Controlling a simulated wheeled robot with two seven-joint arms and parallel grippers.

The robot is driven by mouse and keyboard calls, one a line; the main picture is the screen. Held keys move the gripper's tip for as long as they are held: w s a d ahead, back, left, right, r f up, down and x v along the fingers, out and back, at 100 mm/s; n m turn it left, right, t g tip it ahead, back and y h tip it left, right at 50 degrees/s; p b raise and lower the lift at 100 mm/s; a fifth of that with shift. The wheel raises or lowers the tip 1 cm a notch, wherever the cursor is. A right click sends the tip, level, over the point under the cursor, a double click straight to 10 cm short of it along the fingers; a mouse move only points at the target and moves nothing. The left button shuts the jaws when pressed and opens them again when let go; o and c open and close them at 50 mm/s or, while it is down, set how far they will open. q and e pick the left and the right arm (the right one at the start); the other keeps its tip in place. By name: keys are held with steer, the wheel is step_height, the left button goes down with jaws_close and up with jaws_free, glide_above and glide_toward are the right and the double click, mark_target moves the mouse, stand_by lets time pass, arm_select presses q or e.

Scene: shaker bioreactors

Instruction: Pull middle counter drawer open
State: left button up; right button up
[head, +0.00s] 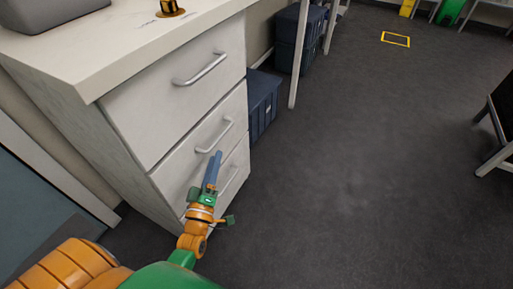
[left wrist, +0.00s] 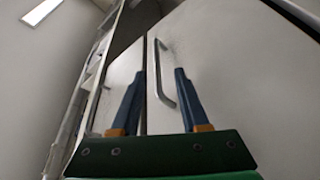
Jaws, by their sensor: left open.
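The white counter holds three stacked drawers, all flush with its front. The middle drawer (head: 190,153) has a silver bar handle (head: 214,136). My left gripper (head: 216,157) has its blue fingertips just below and in front of that handle in the head view. In the left wrist view the gripper (left wrist: 160,72) is open, and a bar handle (left wrist: 160,85) shows between its two fingers in the picture. It looks like the middle one. Whether a finger touches it I cannot tell. My right gripper is in neither view.
The top drawer handle (head: 200,69) is above and the bottom drawer handle (head: 228,182) is below, partly near my gripper. Dark blue boxes (head: 262,100) stand on the floor beyond the counter. The grey floor (head: 350,180) to the right is clear.

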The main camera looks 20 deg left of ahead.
mark_target(218, 138)
arm_select(q)
steer(key=x, duration=0.4)
steer(key=r+x, duration=0.1)
steer(key=x, duration=0.2)
steer(key=shift+s+a+b, duration=0.1)
steer(key=shift+a+b, duration=0.15)
steer(key=shift+b, duration=0.1)
jaws_close()
steer(key=shift+f, duration=0.1)
stand_by(0.8)
